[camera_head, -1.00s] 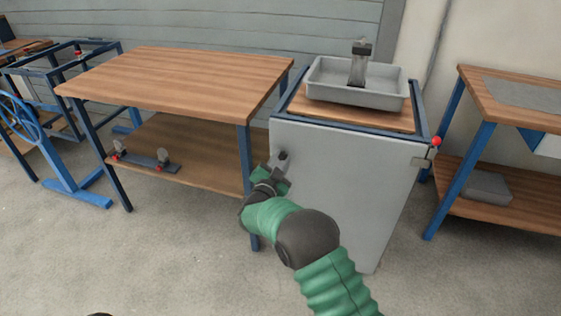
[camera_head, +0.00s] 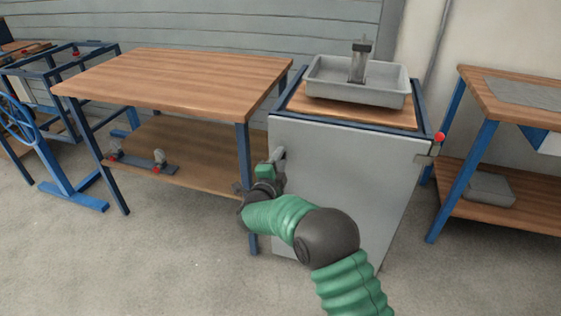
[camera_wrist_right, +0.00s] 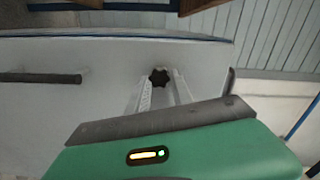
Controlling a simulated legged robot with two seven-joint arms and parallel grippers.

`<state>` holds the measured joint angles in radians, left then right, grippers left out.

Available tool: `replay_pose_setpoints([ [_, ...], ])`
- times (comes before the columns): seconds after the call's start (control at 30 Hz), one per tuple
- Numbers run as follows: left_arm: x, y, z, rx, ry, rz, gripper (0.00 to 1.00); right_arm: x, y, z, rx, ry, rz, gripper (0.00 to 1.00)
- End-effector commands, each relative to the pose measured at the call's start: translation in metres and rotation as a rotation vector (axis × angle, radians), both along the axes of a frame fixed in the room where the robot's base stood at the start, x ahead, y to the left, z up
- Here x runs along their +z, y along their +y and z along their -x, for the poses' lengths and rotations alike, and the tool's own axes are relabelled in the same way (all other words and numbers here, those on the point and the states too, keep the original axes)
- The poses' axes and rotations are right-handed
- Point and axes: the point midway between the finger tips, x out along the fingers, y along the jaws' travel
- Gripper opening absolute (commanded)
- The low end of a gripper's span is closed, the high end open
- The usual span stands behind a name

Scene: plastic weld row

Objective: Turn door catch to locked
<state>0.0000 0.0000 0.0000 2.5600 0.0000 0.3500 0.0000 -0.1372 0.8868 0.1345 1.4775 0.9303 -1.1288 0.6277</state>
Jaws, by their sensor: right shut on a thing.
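The grey cabinet door (camera_head: 345,185) stands upright and looks closed. My right gripper (camera_head: 278,155) is at the upper left of its face. In the right wrist view my right gripper (camera_wrist_right: 160,92) has its two pale fingers on either side of a small black lobed knob (camera_wrist_right: 159,76), shut on it. The knob is hidden in the head view, and I cannot tell which way it is turned. A dark bar handle (camera_wrist_right: 40,77) lies to the left of the knob in the wrist view. My left gripper is not in view.
A grey tray (camera_head: 330,88) sits on the cabinet top. A red ball (camera_head: 440,137) and metal bracket (camera_head: 428,154) are at its right corner. A wooden bench (camera_head: 190,75) stands close on the left, another (camera_head: 515,100) on the right. Floor in front is clear.

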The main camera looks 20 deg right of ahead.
Motion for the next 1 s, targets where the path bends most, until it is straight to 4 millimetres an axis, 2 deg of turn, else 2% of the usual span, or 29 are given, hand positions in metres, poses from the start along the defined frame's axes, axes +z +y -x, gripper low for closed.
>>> replay_pose_setpoints([
  [0.03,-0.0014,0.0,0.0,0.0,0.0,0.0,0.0,-0.005,0.0017,0.0003,0.004,0.004,-0.01,0.0],
  [0.53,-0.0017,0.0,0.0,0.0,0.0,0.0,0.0,-0.0047,0.0019,0.0003,0.005,-0.004,-0.023,0.0],
  [0.57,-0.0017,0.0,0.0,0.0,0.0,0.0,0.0,-0.0047,0.0019,0.0003,0.005,-0.004,-0.023,0.31],
  [0.7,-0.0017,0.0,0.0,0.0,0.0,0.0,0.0,-0.0033,0.0014,0.0004,0.003,-0.006,-0.022,0.49],
  [1.0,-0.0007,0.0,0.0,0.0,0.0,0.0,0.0,-0.0006,0.0011,0.0014,0.001,-0.01,-0.02,0.49],
])
